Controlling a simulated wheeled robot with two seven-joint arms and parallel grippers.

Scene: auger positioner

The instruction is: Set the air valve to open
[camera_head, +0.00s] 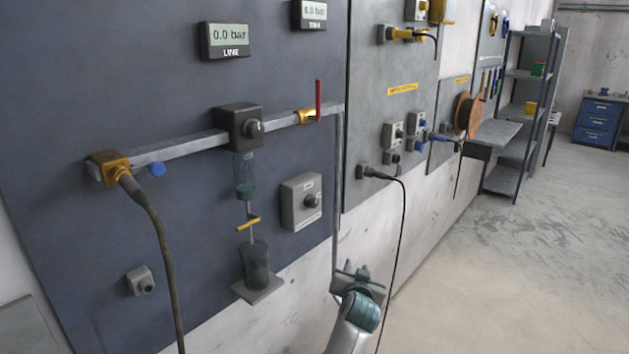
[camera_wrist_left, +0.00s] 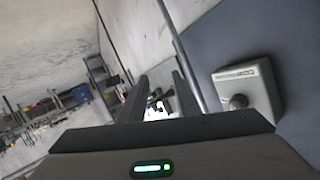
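The valve with a red lever (camera_head: 318,100) and a brass body (camera_head: 305,116) sits on the grey pipe (camera_head: 280,121) on the blue wall panel. Its lever stands upright, across the line of the pipe. My left gripper (camera_head: 357,270) is below and to the right of the valve, clear of it, in front of the lower wall. In the left wrist view its two fingers (camera_wrist_left: 160,82) stand apart with nothing between them. The valve does not show in that view. My right gripper is in neither view.
A grey box with a black knob (camera_head: 302,200) is on the panel, left of my left gripper; it also shows in the left wrist view (camera_wrist_left: 248,92). A black cable (camera_head: 402,235) hangs to the right. The floor at right is clear.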

